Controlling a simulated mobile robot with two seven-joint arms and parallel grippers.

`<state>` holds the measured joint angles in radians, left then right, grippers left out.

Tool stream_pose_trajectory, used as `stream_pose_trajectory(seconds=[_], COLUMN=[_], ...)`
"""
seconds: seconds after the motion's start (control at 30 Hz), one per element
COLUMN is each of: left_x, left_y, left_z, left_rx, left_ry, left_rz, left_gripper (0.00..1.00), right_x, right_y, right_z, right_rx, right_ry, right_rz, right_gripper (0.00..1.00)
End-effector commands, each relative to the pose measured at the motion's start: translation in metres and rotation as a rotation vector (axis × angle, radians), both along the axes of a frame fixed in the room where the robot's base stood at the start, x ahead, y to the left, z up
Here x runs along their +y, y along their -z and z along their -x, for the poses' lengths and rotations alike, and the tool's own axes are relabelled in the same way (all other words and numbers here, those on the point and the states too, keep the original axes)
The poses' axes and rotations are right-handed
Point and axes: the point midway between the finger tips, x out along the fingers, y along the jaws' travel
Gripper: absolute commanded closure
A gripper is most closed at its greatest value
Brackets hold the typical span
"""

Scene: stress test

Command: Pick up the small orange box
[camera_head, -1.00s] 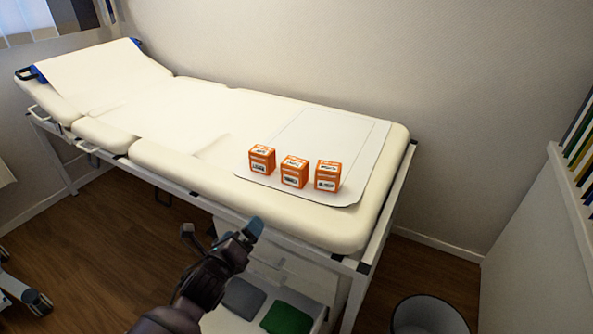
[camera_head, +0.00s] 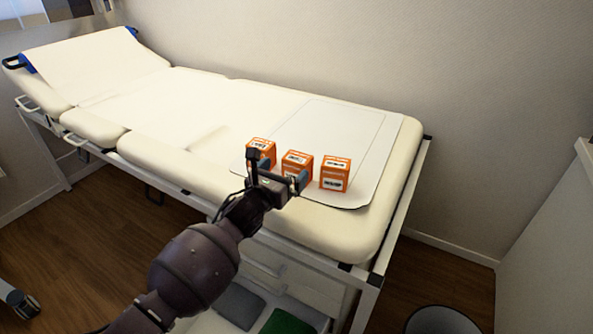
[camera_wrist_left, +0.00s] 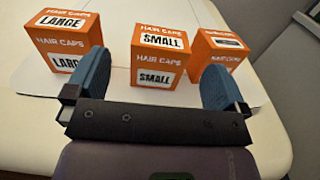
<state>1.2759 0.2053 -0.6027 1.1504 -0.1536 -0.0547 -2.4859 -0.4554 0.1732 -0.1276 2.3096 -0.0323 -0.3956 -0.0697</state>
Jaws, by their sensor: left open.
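The small orange box (camera_head: 297,159), labelled "HAIR CAPS SMALL", stands upright in the middle of a row of three on the bed. In the left wrist view the small box (camera_wrist_left: 158,58) shows centred between my fingers. My left gripper (camera_head: 277,170) is open and empty in front of the row, and its blue-grey fingers also show in the left wrist view (camera_wrist_left: 155,82). I cannot tell whether the fingertips reach beside the box. In the head view the gripper partly covers the left and middle boxes. My right gripper is not in view.
The "LARGE" orange box (camera_wrist_left: 62,42) stands to the left. Another orange box (camera_head: 335,173) stands close on the right. All three are on a white mat (camera_head: 372,150) on the cream bed (camera_head: 190,138). The mat behind them is clear. A wall runs behind the bed.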

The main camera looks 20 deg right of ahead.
Motion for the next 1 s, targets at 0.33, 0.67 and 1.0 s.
stream_pose_trajectory(seconds=[0.33, 0.67, 1.0], left_x=[-0.013, -0.038, -0.044], left_y=[0.004, 0.01, 0.003], left_z=[-0.012, -0.037, -0.043], left_rx=[0.004, 0.007, 0.0], left_ry=[0.0, -0.001, 0.0], left_rz=[0.002, 0.002, 0.001], left_gripper=[0.0, 0.0, 0.0], right_x=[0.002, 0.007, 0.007], right_y=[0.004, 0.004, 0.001], right_z=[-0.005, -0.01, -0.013], right_rx=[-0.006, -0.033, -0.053], right_ry=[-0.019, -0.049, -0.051], right_rz=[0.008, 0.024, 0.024], right_gripper=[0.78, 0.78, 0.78])
